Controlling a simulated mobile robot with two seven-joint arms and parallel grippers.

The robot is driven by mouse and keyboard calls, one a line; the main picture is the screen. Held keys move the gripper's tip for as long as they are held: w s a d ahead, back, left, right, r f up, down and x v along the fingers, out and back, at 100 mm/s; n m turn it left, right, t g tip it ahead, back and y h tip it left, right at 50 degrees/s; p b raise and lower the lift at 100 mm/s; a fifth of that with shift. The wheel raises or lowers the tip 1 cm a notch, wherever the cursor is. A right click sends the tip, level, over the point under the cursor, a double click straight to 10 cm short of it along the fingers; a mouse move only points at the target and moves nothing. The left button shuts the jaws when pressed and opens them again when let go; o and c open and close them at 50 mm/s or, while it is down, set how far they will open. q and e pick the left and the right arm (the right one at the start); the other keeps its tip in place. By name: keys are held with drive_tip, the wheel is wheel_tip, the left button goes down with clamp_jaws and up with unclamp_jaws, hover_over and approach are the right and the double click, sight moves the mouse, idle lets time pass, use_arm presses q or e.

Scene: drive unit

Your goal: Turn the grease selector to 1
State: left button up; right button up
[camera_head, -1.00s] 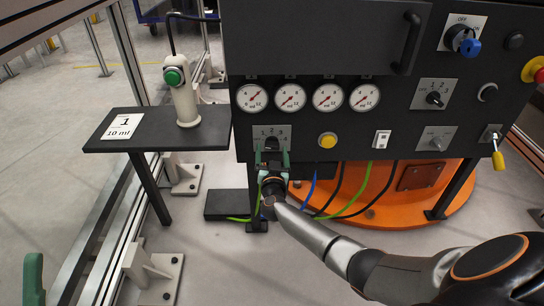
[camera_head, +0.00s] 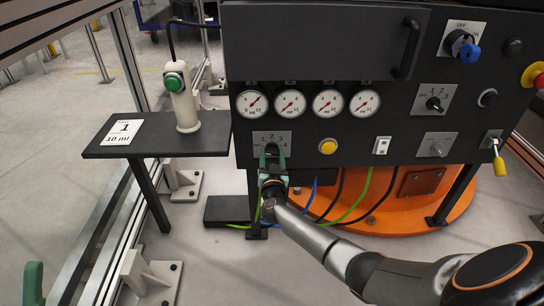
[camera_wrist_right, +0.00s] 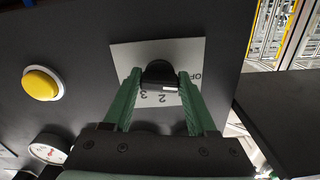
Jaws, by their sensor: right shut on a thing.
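The grease selector is a black knob (camera_wrist_right: 158,75) on a pale plate (camera_head: 285,137) with numbers, low on the left of the dark panel. In the right wrist view the plate (camera_wrist_right: 200,58) appears upside down, with OFF, 2 and 3 readable. My right gripper (camera_head: 273,156) has its green fingers on either side of the knob and is shut on it. The fingers (camera_wrist_right: 160,92) also show in the wrist view. Which number the knob points at is hard to tell. Of my left gripper (camera_head: 33,284), only a green finger shows at the lower left edge.
Several gauges (camera_head: 290,103) sit above the selector. A yellow button (camera_head: 327,146) and a white switch (camera_head: 382,145) are to its right. Two more selectors (camera_head: 434,103) are further right. A side shelf (camera_head: 165,145) carries a card (camera_head: 122,132) reading 1, 10 ml.

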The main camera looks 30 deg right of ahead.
drive_tip(key=c, duration=0.3)
drive_tip(key=shift+m, duration=0.3)
drive_tip(key=shift+a+m, duration=0.2)
drive_tip(key=shift+m, duration=3.4)
drive_tip(key=o, duration=1.3)
drive_tip(key=shift+w, duration=0.1)
